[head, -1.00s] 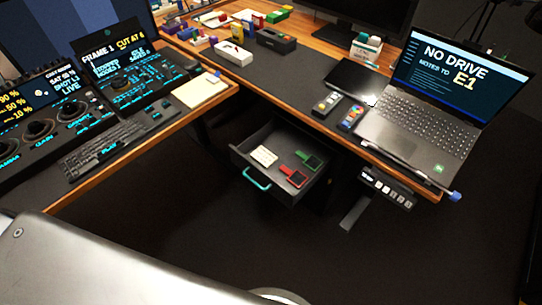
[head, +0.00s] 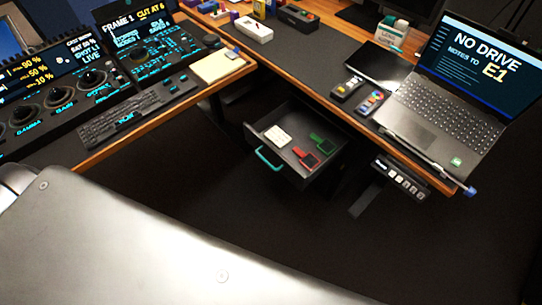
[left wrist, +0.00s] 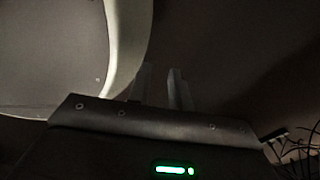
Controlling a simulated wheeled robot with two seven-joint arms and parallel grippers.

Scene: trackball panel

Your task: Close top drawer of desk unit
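The top drawer (head: 280,171) of the desk unit is pulled out below the desk in the head view, with a teal handle (head: 269,159) on its front. Inside lie a pale card or pad (head: 277,136), a red-edged item (head: 305,157) and a green-edged item (head: 322,143). In the left wrist view my left gripper (left wrist: 160,75) shows two fingers with a gap between them and nothing held. It is away from the drawer, which that view does not show. My right gripper is not in view.
The desk (head: 310,80) carries a laptop (head: 450,110), remotes (head: 360,98) and a tissue-like box (head: 388,38). A control console (head: 100,90) stands on the left desk. A button panel (head: 402,178) hangs under the right edge. Dark floor is open before the drawer.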

